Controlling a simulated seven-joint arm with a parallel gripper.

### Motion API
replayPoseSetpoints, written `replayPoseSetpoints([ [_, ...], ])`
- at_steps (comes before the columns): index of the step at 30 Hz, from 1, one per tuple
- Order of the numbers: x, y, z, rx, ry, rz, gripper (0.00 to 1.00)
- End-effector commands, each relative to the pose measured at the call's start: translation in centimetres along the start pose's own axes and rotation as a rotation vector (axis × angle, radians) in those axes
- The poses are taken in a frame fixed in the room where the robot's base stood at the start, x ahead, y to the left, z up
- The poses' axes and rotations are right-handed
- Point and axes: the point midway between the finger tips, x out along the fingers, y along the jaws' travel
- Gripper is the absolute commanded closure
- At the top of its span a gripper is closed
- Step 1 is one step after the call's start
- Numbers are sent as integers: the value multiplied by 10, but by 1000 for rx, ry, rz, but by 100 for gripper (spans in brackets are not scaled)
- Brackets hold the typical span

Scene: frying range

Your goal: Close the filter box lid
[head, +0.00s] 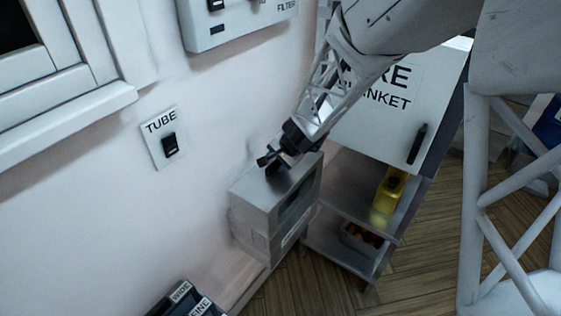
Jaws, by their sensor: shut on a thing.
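A grey metal box (266,238), which I take to be the filter box, stands against the wall in the middle of the head view. Its flat top, which looks like the lid (295,180), lies level or nearly so; I cannot tell whether a gap is left under it. My gripper (268,160) is at the top of the box near its back edge, beside the wall. It is shut on a small dark part there, apparently the lid's handle. The fingertips and this part blend together, so the exact grip is hard to see.
A shelf unit with a white blanket cabinet (365,125) stands behind and right, holding a yellow container (388,192). A TUBE switch (168,145) and a FILTER panel (235,25) are on the wall. Dark labelled bins (180,300) are at the bottom. Wooden floor (420,270) lies open at right.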

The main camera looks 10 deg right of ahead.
Motion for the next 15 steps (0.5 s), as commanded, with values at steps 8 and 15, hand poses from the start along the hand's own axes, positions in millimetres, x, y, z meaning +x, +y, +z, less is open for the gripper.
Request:
replayPoseSetpoints([
  [8,12,2,2,1,-7,10,96],
  [15,12,4,2,0,-6,12,55],
])
